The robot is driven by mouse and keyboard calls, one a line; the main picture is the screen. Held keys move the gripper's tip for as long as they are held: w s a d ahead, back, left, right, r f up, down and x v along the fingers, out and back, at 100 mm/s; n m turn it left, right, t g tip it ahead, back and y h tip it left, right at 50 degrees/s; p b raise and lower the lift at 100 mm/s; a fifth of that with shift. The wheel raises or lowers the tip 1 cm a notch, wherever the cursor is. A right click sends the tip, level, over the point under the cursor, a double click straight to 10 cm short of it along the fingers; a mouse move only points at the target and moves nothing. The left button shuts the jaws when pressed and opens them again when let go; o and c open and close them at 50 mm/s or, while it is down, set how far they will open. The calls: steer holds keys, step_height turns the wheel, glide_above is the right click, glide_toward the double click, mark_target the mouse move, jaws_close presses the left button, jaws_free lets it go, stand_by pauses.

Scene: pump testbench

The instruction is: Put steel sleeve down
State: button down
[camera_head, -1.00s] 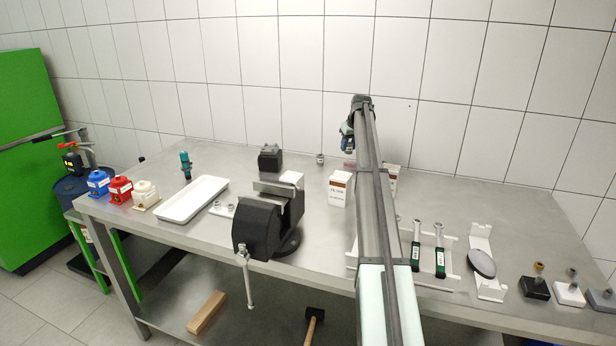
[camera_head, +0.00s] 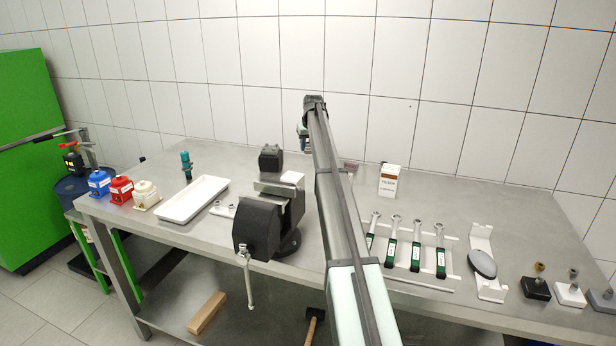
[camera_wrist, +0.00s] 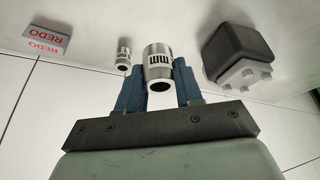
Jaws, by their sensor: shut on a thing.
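In the wrist view my gripper (camera_wrist: 157,84) has its blue fingers shut on a steel sleeve (camera_wrist: 158,62), a shiny cylinder with a white band and black lettering. Its open end faces the camera. A smaller, similar sleeve (camera_wrist: 124,55) stands apart, just left of the held one. In the head view my gripper (camera_head: 303,134) is above the back of the steel table (camera_head: 235,165), mostly hidden by my arm. The held sleeve cannot be made out clearly there. How high it is above the surface is hard to tell.
A dark block (camera_head: 271,158) stands left of my gripper; a vise (camera_head: 262,222) is nearer the front. A grey box with red REDO lettering (camera_wrist: 47,38) lies left in the wrist view. A white box (camera_head: 390,180) and several green-handled wrenches (camera_head: 416,250) are right of my arm.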

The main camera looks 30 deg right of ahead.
steer(key=shift+f, duration=5)
steer(key=shift+f, duration=0.1)
steer(key=c, duration=0.7)
jaws_free()
steer(key=shift+c, duration=0.2)
steer(key=v, duration=1.2)
steer(key=shift+w, duration=0.1)
